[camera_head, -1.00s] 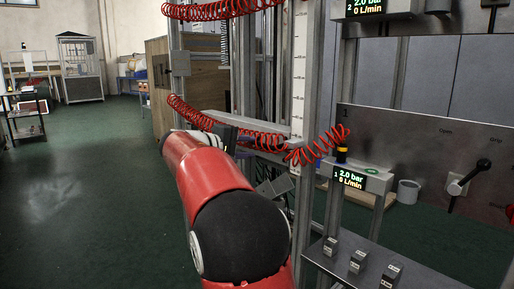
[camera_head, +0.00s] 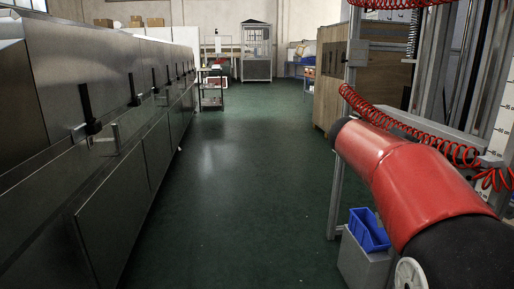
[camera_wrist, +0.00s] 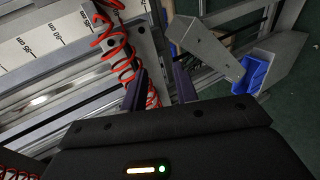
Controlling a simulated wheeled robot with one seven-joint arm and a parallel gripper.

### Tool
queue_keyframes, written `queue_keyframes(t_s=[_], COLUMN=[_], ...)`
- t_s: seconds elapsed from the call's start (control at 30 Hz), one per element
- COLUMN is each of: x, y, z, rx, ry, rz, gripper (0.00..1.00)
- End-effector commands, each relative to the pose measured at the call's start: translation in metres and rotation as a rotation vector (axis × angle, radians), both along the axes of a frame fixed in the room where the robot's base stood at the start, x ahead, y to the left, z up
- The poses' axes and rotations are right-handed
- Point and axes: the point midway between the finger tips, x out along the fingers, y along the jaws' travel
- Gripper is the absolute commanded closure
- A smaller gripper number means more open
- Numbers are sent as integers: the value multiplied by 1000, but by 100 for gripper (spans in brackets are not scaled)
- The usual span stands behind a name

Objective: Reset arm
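My red and black arm reaches in from the lower right in the head view, beside a metal frame (camera_head: 336,195). My gripper (camera_wrist: 160,80) shows in the wrist view, with two dark fingers apart and nothing between them. A red coiled hose (camera_wrist: 118,52) hangs close to the left finger in that view. I cannot tell whether they touch. The gripper itself is hidden in the head view.
A long steel dryer (camera_head: 110,200) with black handles lines the left side. Green floor (camera_head: 220,190) is open down the middle. A blue bin (camera_head: 368,229) sits low at right; it also shows in the wrist view (camera_wrist: 250,74). A white ruler strip (camera_wrist: 42,40) is upper left there.

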Motion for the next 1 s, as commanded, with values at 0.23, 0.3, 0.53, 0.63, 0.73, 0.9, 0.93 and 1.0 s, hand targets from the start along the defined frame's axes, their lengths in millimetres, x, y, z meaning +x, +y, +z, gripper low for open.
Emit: queue_keyframes(t_s=[0.23,0.3,0.53,0.63,0.73,0.9,0.93,1.0], x=[-105,-134,-209,-227,-235,-237,-237,-237], y=[95,125,206,225,235,238,237,237], z=[-42,-59,-105,-118,-124,-127,-128,-127], rx=[483,620,989,1083,1132,1147,1147,1146], ry=[-105,-142,-261,-295,-314,-318,-318,-318], rz=[127,152,191,190,189,188,188,188], gripper=[70,70,70,70,70,70,70,70])
